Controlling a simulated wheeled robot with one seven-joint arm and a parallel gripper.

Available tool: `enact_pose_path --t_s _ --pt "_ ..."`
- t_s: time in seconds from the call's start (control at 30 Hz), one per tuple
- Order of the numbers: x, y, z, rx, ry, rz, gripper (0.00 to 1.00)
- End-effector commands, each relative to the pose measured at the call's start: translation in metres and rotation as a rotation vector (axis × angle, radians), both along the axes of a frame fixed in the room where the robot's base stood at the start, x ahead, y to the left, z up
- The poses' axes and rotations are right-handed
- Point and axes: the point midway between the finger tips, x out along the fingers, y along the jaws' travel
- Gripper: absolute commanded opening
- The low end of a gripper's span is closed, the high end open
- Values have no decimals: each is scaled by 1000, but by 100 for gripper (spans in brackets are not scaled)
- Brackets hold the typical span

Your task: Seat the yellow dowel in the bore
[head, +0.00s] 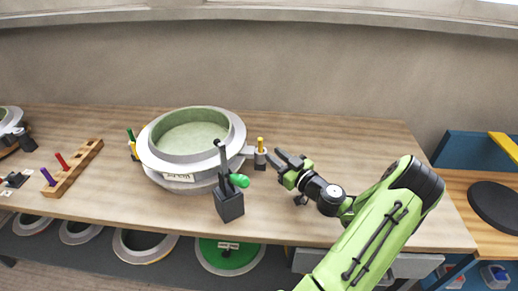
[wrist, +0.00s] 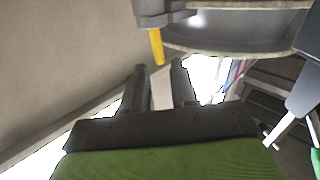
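The yellow dowel (head: 260,143) stands upright in the grey lug (head: 260,158) on the right side of the round mould (head: 160,139), with its upper part showing. I cannot see how deep it sits, as the bore is hidden. In the wrist view the dowel (wrist: 156,47) sticks out of the lug (wrist: 160,12), its free end just ahead of my fingertips. My gripper (head: 275,157) is right of the lug, its fingers pointing towards it. In the wrist view my gripper (wrist: 158,67) is open, with nothing between its fingers.
A black clamp (head: 229,200) with a green-tipped handle stands at the mould's front. A green dowel (head: 131,135) is at the mould's left side. A wooden rack (head: 80,166) with red and purple dowels lies further left. The bench right of the mould is mostly clear.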

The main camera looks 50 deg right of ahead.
Motion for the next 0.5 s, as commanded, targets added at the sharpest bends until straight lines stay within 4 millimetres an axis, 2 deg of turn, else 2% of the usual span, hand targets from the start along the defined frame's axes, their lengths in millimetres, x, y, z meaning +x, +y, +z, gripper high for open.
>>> enact_pose_path --t_s 0.03,0.1,0.27,0.4,0.5 --pt "12 0 1 -2 -2 4 28" --pt "23 -2 0 -1 -1 3 28" --pt "42 -6 1 -1 -2 2 28" --pt "69 -11 2 0 -2 3 28" --pt "81 -13 1 1 -1 1 28"
